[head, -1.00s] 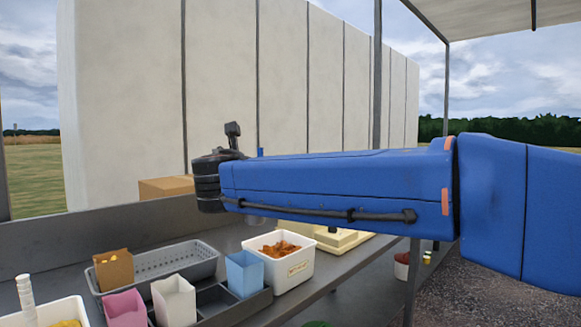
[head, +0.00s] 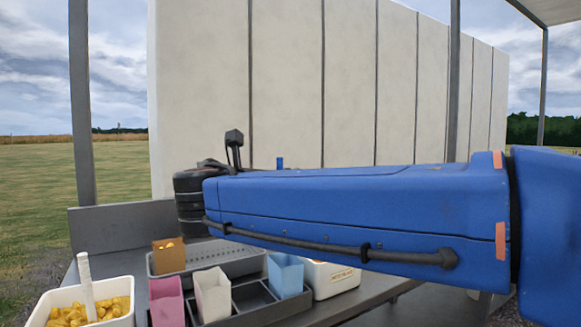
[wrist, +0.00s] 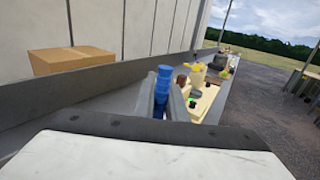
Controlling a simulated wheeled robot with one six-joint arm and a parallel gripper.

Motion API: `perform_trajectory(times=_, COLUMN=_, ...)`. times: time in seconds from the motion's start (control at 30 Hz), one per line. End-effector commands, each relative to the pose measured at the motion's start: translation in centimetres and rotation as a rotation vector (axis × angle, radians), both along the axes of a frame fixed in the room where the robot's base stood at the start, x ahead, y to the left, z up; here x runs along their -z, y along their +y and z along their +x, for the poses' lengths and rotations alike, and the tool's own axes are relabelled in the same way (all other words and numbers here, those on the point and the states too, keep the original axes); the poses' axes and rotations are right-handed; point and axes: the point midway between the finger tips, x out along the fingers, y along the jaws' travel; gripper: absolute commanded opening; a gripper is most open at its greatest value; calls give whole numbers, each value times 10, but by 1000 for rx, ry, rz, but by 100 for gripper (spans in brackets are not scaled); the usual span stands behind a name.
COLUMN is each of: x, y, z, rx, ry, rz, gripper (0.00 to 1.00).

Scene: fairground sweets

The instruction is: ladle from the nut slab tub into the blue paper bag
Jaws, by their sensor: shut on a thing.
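My gripper (wrist: 163,92) shows in the wrist view, its two grey fingers shut on a blue upright handle (wrist: 163,78), which looks like the ladle's. The ladle's bowl is hidden below. In the head view my arm hides the gripper; a small blue tip (head: 280,162) shows above the arm. The blue paper bag (head: 285,276) stands open in the dark divided rack, its top edge close under my arm in the picture.
A pink bag (head: 166,302) and a white bag (head: 212,295) stand left of the blue one. A tub of yellow sweets (head: 62,292) has a white handle. A cardboard box (wrist: 70,60) stands by the wall.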

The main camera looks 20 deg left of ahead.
Motion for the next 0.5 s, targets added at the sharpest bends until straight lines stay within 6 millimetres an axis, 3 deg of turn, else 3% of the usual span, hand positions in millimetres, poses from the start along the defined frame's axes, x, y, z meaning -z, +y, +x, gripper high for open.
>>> perform_trajectory(times=0.13, x=18, y=0, z=0, rx=0, ry=0, rz=-2, gripper=0)
perform_trajectory(times=0.5, x=30, y=-35, z=-6, rx=1, ry=-60, rz=324, gripper=0)
